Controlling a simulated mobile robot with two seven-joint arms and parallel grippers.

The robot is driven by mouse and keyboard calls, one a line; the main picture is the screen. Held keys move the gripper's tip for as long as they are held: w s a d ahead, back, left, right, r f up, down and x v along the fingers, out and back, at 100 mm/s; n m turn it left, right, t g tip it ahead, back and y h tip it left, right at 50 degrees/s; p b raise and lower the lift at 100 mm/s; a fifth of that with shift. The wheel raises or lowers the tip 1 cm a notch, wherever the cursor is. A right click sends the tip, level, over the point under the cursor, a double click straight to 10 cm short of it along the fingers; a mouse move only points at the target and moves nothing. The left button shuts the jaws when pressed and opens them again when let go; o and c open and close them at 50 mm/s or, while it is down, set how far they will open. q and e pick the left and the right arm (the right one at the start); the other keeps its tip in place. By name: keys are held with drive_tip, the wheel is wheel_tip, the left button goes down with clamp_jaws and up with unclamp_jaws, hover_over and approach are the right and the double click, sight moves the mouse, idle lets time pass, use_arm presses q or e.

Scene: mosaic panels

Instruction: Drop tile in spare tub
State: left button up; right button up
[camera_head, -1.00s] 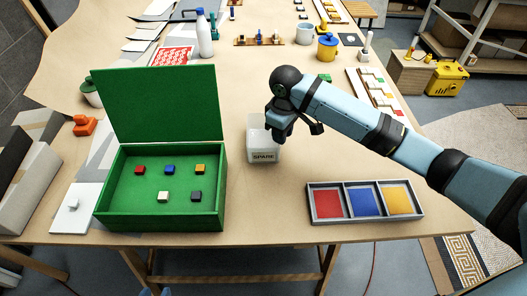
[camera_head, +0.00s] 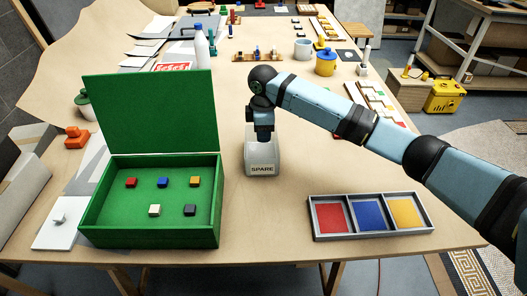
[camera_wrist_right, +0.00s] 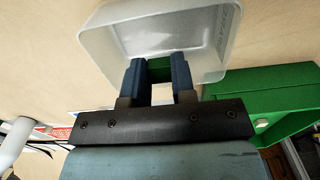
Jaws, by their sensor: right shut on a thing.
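The spare tub (camera_head: 262,168) is a small whitish open container labelled SPARE, standing on the table right of the green box. In the right wrist view the tub (camera_wrist_right: 118,38) lies beyond my fingertips, with its open side towards me. My right gripper (camera_head: 264,138) points down at the tub's opening. In the right wrist view my right gripper (camera_wrist_right: 160,70) is shut on a green tile (camera_wrist_right: 160,73), seen partly between the two dark blue fingers. In the head view the tile is hidden. My left gripper is not in view.
The green box (camera_head: 150,228) with raised lid holds several small coloured blocks, left of the tub. A grey tray (camera_head: 372,236) with red, blue and yellow panels lies at front right. A white bottle (camera_head: 202,48) stands behind the box. Table between tub and tray is clear.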

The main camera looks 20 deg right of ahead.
sight(264, 157)
wheel_tip(264, 157, down, 8)
drive_tip(key=shift+r, duration=0.1)
idle(0.4)
drive_tip(key=o, duration=0.9)
wheel_tip(264, 157, up, 12)
drive_tip(key=shift+r, duration=0.1)
